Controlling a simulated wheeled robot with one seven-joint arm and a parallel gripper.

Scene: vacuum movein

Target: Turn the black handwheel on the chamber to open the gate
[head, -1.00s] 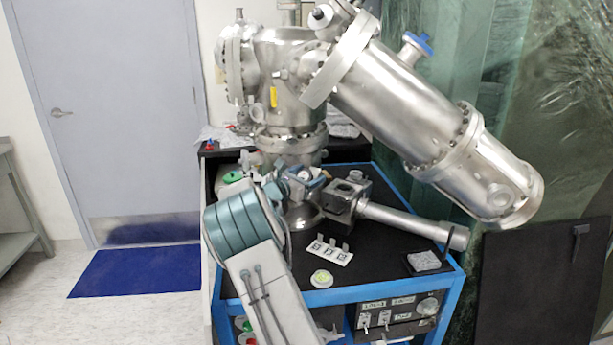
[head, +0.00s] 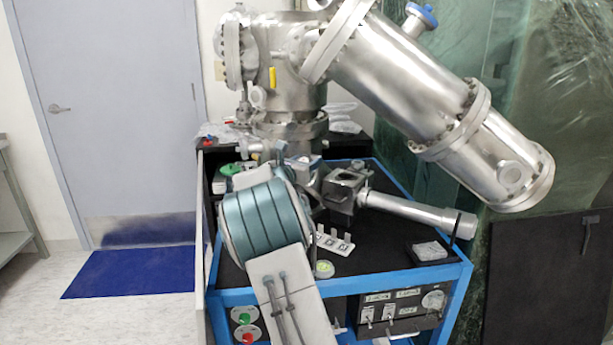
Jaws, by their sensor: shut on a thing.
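The steel chamber (head: 290,85) stands on the black-topped blue cart (head: 240,304), with a large tilted cylinder (head: 405,85) off its right side. My arm crosses the front of the cart and reaches toward the chamber's lower part. My gripper (head: 303,168) shows only in small part beyond the teal arm joint, at the base of the chamber. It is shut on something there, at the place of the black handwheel. The handwheel itself is hidden or too small to make out, so its turn cannot be read.
A dark metal block (head: 344,186) with a horizontal steel tube (head: 415,212) lies right of my gripper. A white numbered bracket (head: 335,243) and a small clear box (head: 429,251) rest on the cart top. A control panel (head: 400,310) is below. Open floor lies left, by a blue mat (head: 130,271).

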